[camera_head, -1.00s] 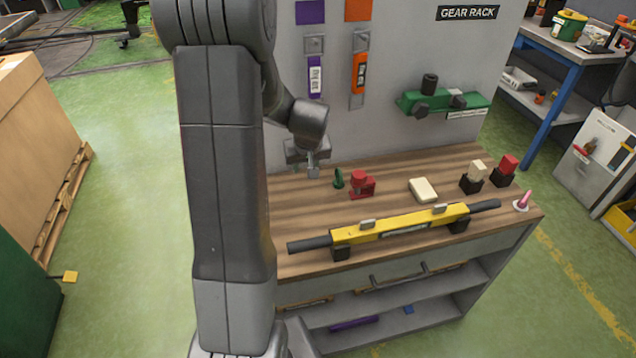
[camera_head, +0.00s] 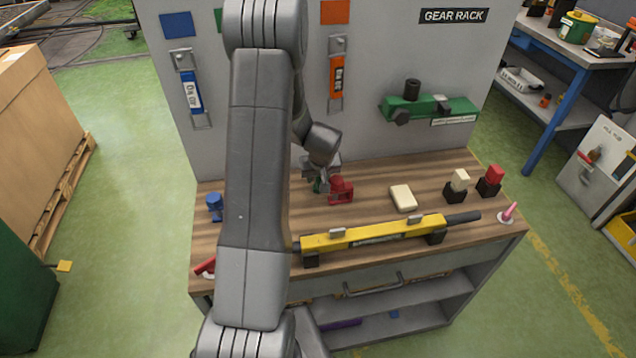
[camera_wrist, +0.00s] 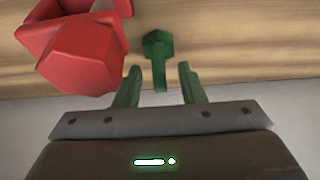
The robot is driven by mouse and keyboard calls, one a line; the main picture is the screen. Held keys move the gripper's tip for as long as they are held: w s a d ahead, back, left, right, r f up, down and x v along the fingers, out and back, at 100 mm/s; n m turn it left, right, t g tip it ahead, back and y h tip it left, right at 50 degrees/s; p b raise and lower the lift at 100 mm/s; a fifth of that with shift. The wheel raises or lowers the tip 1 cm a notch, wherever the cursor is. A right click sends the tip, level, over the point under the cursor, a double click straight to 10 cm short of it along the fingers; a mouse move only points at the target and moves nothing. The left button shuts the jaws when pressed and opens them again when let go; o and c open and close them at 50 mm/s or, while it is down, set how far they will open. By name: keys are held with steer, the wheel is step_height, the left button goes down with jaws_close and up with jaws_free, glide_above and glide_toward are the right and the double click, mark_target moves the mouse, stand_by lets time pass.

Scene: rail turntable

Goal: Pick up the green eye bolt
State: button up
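The green eye bolt (camera_wrist: 158,48) stands on the wooden bench top. In the wrist view it lies just beyond and between the two fingertips of my gripper (camera_wrist: 159,69). The fingers are apart, with a gap on each side of the bolt, and hold nothing. In the head view my gripper (camera_head: 323,178) is low over the bench and hides most of the bolt (camera_head: 318,187); only a bit of green shows.
A red part (camera_head: 341,190) stands close to the right of the bolt in the head view; it is at the left in the wrist view (camera_wrist: 82,52). A yellow bar (camera_head: 380,234) lies in front, a cream block (camera_head: 403,198) to the right. The grey back panel (camera_head: 240,130) rises behind.

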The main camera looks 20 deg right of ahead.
steer(key=shift+f, duration=0.1)
jaws_close()
stand_by(0.3)
step_height(320, 180, up, 10)
steer(key=shift+b, duration=0.65)
